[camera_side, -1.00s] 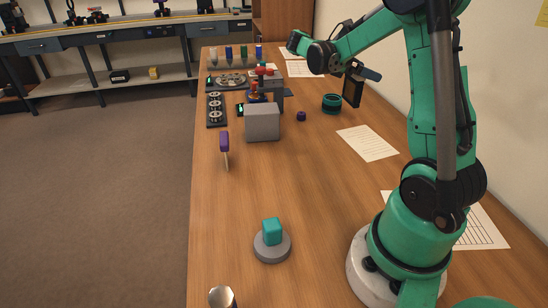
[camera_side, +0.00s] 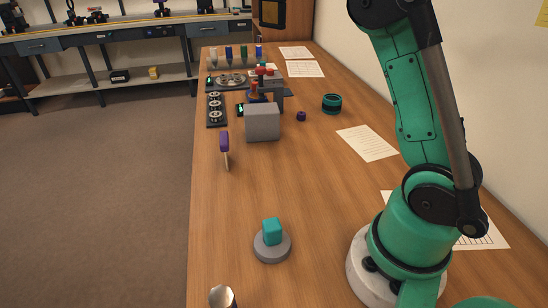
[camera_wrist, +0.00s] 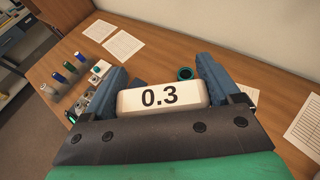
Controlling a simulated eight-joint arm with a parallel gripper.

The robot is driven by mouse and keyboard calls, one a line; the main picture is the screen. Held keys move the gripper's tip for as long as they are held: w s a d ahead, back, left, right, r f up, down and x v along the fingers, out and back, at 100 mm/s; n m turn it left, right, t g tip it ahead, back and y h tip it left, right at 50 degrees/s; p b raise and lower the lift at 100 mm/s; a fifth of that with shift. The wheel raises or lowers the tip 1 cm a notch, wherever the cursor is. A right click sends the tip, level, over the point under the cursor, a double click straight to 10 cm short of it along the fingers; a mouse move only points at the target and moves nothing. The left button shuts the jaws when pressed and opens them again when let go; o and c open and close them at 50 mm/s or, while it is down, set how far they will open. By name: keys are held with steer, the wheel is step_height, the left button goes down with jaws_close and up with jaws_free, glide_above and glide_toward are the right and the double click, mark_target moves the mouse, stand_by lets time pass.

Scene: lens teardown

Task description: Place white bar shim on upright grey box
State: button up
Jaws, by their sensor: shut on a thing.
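The white bar shim (camera_wrist: 185,96), marked 0.3, is held between the two blue-grey fingers of my gripper (camera_wrist: 160,82) in the wrist view. My gripper is shut on it, and the shim is raised above the table. The upright grey box (camera_side: 262,123) stands on the table in the side view, its flat top bare. The shim and fingers cannot be made out in the side view. The grey box cannot be clearly made out in the wrist view.
Behind the box are a red-and-blue device (camera_side: 262,90), a black tray with round parts (camera_side: 216,108) and several coloured cylinders (camera_side: 243,53). A teal ring (camera_side: 331,103) and small purple part (camera_side: 301,116) lie right. A purple-headed tool (camera_side: 224,143) and teal block (camera_side: 271,231) are nearer.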

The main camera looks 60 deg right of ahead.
steer(key=shift+w+a+f+n+t, duration=0.1)
steer(key=shift+w+a+n+t, duration=0.55)
steer(key=shift+w+a, duration=0.5)
steer(key=shift+d+f, duration=0.15)
steer(key=shift+f, duration=9.25)
steer(key=shift+f, duration=0.15)
steer(key=o, duration=1)
steer(key=shift+o, duration=0.2)
